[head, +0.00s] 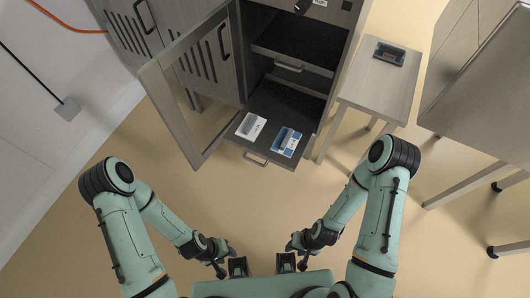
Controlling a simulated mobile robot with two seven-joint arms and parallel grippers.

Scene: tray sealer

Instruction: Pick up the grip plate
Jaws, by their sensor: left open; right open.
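A dark grey plate-like piece with a raised grip (389,54), which looks like the grip plate, lies on the small side table (380,85) at the upper right. My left gripper (238,266) and my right gripper (286,262) are side by side at the bottom middle, close to my body. Both are open and empty, far from the side table and touching nothing that I can see.
The cabinet's hinged door (190,95) stands open to the left. A pulled-out drawer (290,98) holds a white tray (251,126) and a blue tray (286,142). A larger table (490,90) stands at the right. The floor before me is clear.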

